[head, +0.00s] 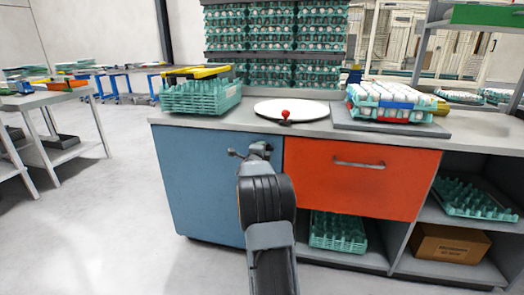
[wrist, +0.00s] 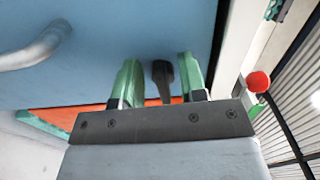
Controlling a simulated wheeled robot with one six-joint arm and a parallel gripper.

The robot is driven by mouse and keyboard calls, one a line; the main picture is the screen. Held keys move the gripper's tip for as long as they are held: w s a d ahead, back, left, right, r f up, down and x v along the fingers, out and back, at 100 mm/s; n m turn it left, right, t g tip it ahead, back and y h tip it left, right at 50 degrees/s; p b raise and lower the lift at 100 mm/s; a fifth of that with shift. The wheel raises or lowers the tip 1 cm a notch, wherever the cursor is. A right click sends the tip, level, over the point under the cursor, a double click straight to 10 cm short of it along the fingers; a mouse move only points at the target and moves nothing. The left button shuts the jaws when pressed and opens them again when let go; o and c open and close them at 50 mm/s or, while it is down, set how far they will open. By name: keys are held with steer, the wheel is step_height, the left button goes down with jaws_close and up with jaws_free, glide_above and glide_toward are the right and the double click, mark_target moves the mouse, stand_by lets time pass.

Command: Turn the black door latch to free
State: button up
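The black door latch (wrist: 162,72) is a small dark knob against the blue door (wrist: 110,45), near the door's edge by the orange drawer. In the wrist view my gripper (wrist: 157,80) is open, with one green finger on each side of the latch. A gap shows between the latch and each finger, so it is not gripped. In the head view the blue door (head: 203,185) is closed, and my gripper (head: 258,150) is at its upper right corner. The latch is not clear there, hidden by my arm.
A silver handle (wrist: 38,46) sticks out from the door. The orange drawer (head: 355,185) is shut beside it. A red-topped lever (head: 285,115) stands on the counter near a white disc (head: 300,106). Egg trays (head: 200,98) stand on the counter. Open floor (head: 120,230) lies at left.

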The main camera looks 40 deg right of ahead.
steer(key=shift+s+d, duration=0.1)
steer(key=p+v, duration=0.2)
steer(key=v, duration=1.1)
steer(key=shift+a, duration=0.4)
steer(key=shift+s, duration=0.1)
